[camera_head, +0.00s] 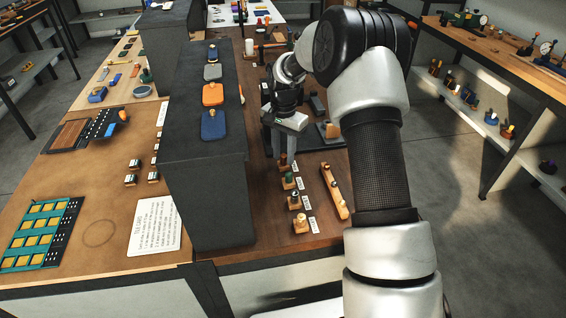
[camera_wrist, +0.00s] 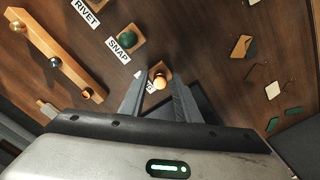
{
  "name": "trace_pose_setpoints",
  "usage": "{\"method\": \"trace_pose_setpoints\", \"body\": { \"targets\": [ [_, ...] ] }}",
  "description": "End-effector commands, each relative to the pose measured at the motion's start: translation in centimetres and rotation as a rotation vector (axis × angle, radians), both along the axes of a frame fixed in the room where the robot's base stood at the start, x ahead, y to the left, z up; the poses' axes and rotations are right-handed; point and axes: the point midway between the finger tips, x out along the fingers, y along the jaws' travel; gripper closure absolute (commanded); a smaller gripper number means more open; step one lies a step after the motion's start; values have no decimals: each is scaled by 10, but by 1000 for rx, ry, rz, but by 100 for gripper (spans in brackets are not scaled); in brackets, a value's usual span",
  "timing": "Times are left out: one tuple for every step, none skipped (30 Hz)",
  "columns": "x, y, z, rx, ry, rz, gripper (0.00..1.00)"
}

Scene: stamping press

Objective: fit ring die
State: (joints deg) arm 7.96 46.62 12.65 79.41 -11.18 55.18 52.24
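A copper-coloured die on a small wooden block (camera_wrist: 161,87) stands between my fingertips in the wrist view. Its white label (camera_wrist: 149,86) is mostly hidden, with what looks like a G showing. In the head view this die (camera_head: 283,160) is the farthest of a row and sits below my gripper (camera_head: 281,150). My gripper, also in the wrist view (camera_wrist: 158,80), is open, one finger on each side of the die. I cannot tell whether the fingers touch it. A green die (camera_wrist: 127,39) labelled SNAP stands beside it.
More labelled dies (camera_head: 300,223) stand nearer in the row. A wooden bar with round knobs (camera_head: 334,191) lies to their right. A tall dark block with coloured plates (camera_head: 203,180) rises left of the row. A wooden stand (camera_head: 329,131) is behind right.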

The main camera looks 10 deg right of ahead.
Motion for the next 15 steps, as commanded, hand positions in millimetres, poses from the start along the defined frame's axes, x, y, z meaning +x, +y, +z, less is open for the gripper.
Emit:
{"method": "trace_pose_setpoints", "body": {
  "targets": [
    [0, 0, 0, 0, 0, 0, 70],
    [0, 0, 0, 0, 0, 0, 70],
    [0, 0, 0, 0, 0, 0, 70],
    [0, 0, 0, 0, 0, 0, 70],
    [0, 0, 1, 0, 0, 0, 75],
    [0, 0, 1, 0, 0, 0, 82],
    [0, 0, 1, 0, 0, 0, 87],
    [0, 0, 1, 0, 0, 0, 92],
    [0, 0, 1, 0, 0, 0, 99],
    [0, 0, 1, 0, 0, 0, 100],
    [0, 0, 1, 0, 0, 0, 100],
    [0, 0, 1, 0, 0, 0, 100],
    [0, 0, 1, 0, 0, 0, 100],
    [0, 0, 2, 0, 0, 0, 100],
    [0, 0, 4, -1, -1, 0, 100]
  ]
}}
